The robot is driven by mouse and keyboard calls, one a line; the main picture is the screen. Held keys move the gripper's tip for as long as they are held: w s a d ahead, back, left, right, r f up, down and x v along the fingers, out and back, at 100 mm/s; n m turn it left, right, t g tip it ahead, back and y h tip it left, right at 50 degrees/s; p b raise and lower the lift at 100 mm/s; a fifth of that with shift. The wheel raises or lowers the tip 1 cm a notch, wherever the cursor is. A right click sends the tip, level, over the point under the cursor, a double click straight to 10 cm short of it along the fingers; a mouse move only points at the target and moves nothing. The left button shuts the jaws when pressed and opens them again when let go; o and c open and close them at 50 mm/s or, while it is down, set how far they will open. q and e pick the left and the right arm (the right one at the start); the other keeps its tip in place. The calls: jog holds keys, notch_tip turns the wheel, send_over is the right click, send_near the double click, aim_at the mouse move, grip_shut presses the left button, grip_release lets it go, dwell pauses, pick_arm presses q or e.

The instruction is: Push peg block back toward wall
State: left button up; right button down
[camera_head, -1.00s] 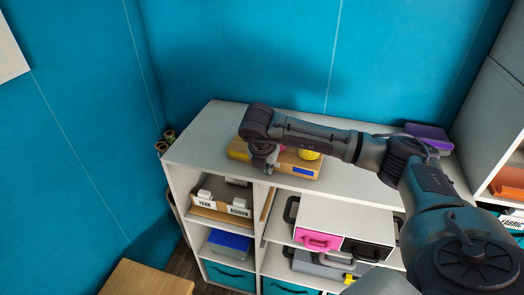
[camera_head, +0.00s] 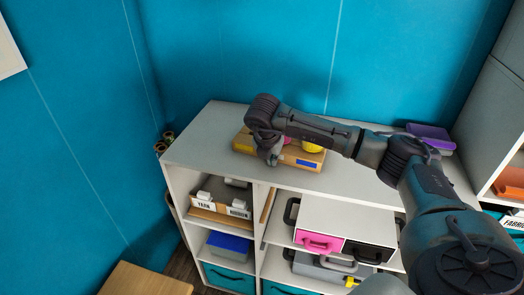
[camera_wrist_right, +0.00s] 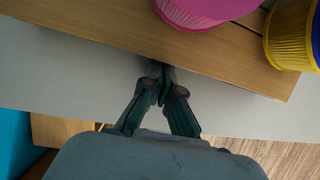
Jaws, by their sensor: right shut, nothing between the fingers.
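The wooden peg block (camera_head: 293,159) lies on the white shelf top, with a pink roll (camera_head: 287,141) and a yellow roll (camera_head: 312,146) standing on it. My right gripper (camera_head: 271,159) is shut and empty at the block's front long side, partly hiding the block and pink roll. In the right wrist view the block (camera_wrist_right: 100,35) crosses the top, with the pink roll (camera_wrist_right: 205,8) and yellow roll (camera_wrist_right: 290,35) cut off by the frame. There the closed fingertips (camera_wrist_right: 159,76) meet the block's near edge; contact looks likely. My left gripper is not in view.
The shelf top (camera_head: 205,140) is bare to the left of the block, and a strip is free between block and blue wall (camera_head: 230,60). A purple item (camera_head: 430,136) lies at the right end. Cubbies below hold bins and a pink-fronted drawer (camera_head: 319,243).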

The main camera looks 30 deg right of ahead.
jog(key=shift+w+d+b, duration=0.45)
jog(key=shift+w+d, duration=0.3)
jog(key=shift+d, duration=0.25)
jog(key=shift+w+d+b, duration=0.4)
jog(key=shift+w+d, duration=0.3)
jog(key=shift+d, duration=0.35)
jog(key=shift+w+d+b, duration=0.45)
jog(key=shift+w+d, duration=0.3)
jog(key=shift+d, duration=0.25)
jog(key=shift+w+d+b, duration=0.3)
jog(key=shift+w+d, duration=0.5)
jog(key=shift+d, duration=0.3)
jog(key=shift+w+d+b, duration=0.3)
jog(key=shift+w+d, duration=0.45)
jog(key=shift+d, duration=0.3)
jog(key=shift+a, duration=0.1)
jog(key=shift+s+a+p, duration=0.3)
jog(key=shift+s+a, duration=0.3)
jog(key=shift+a, duration=0.2)
jog(key=shift+s+a+p, duration=0.3)
jog(key=shift+s+a, duration=0.3)
jog(key=shift+a, duration=0.2)
